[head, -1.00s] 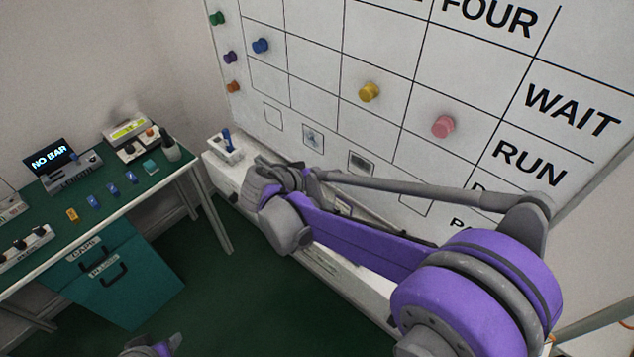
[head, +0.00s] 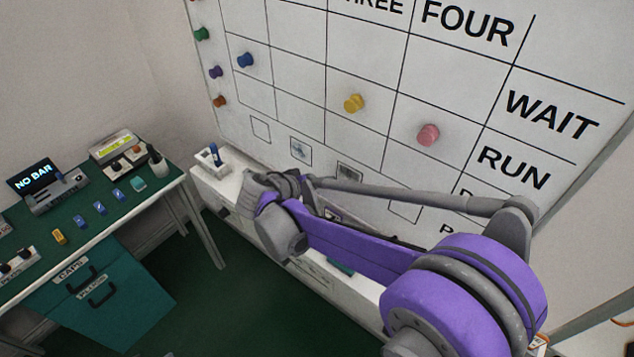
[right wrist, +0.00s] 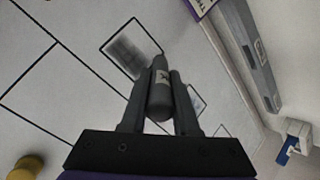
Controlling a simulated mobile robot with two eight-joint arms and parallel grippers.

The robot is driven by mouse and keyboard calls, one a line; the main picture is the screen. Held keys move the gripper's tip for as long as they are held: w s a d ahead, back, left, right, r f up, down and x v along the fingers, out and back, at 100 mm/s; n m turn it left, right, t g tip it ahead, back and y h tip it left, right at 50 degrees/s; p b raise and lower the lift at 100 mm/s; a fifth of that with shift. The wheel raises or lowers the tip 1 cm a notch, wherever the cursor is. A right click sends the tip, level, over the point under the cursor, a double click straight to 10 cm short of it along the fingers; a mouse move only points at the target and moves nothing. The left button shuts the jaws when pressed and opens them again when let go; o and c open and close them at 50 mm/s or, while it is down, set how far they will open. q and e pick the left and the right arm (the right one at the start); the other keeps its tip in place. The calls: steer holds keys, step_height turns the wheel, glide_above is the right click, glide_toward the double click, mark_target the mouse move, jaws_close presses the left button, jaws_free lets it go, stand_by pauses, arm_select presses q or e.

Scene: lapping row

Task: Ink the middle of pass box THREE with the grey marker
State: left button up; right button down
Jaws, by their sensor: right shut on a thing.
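The grey marker (right wrist: 160,88) is held between the fingers of my right gripper (right wrist: 161,78), which is shut on it. Its tip end is at the lower right edge of a box with a grey ink patch. This is pass box THREE (head: 350,172), third from the left in the bottom row; it also shows in the right wrist view (right wrist: 126,48). I cannot tell whether the tip touches the board. The second box (head: 301,149) also has a mark inside. In the head view my right gripper's fingers are hidden by its arm. My left gripper is out of view.
The whiteboard (head: 290,100) carries coloured magnets, including a yellow one (head: 354,103) and a pink one (head: 428,135). A white ledge (head: 222,184) with a small holder (head: 212,160) runs below. A green-topped table (head: 100,235) stands left; the floor between is clear.

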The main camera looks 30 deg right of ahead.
steer(key=shift+w+d, duration=0.25)
steer(key=shift+d, duration=0.4)
steer(key=shift+s+d, duration=1.45)
steer(key=shift+s, duration=1.95)
steer(key=shift+w+a, duration=0.5)
steer(key=shift+w, duration=0.65)
steer(key=shift+w+a, duration=0.45)
steer(key=shift+w, duration=0.75)
steer(key=shift+w+a, duration=0.5)
steer(key=shift+w, duration=0.65)
steer(key=shift+s, duration=0.1)
steer(key=s+a, duration=0.2)
steer(key=a, duration=0.3)
steer(key=shift+s+a, duration=0.15)
steer(key=shift+a, duration=0.15)
